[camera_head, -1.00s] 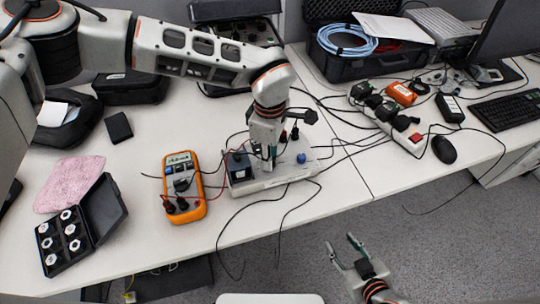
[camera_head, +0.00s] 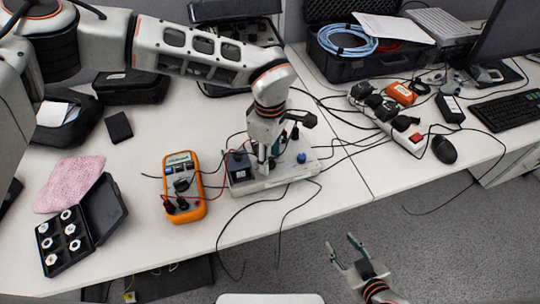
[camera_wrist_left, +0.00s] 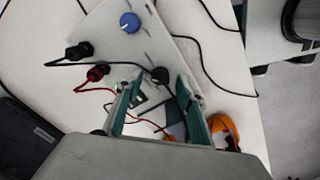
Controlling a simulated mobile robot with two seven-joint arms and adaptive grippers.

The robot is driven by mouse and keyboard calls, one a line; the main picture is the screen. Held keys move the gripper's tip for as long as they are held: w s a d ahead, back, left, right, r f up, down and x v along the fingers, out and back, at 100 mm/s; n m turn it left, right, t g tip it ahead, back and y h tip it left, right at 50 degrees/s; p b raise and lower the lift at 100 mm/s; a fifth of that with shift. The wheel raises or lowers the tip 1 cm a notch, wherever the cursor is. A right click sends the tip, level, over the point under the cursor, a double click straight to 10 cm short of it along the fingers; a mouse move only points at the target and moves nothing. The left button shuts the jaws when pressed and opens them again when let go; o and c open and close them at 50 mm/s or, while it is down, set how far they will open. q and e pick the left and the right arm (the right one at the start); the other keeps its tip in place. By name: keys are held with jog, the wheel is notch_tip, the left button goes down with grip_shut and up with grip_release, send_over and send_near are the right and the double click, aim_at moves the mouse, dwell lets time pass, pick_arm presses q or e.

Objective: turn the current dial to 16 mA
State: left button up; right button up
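The grey-white control box (camera_head: 301,172) sits near the table's front edge, with a blue knob (camera_head: 301,158) on its right part. The blue knob also shows in the left wrist view (camera_wrist_left: 129,22). A smaller black knob (camera_wrist_left: 160,75) lies between and just beyond my left gripper's fingertips (camera_wrist_left: 158,84). I cannot read which knob is the current dial. My left gripper (camera_head: 268,165) points down over the box, its fingers apart; contact with the black knob cannot be told. My right gripper (camera_head: 342,245) is open and empty, low over the floor in front of the table.
An orange multimeter (camera_head: 184,187) lies left of the box; its reading is too small. Red and black leads plug into the box. A black case with white pieces (camera_head: 62,242) and a pink cloth (camera_head: 68,185) lie left. A power strip (camera_head: 385,125) lies right.

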aim_at(270, 161)
pick_arm(q)
notch_tip(270, 161, up, 12)
dwell(0.7)
jog(key=shift+s, duration=0.1)
dwell(0.4)
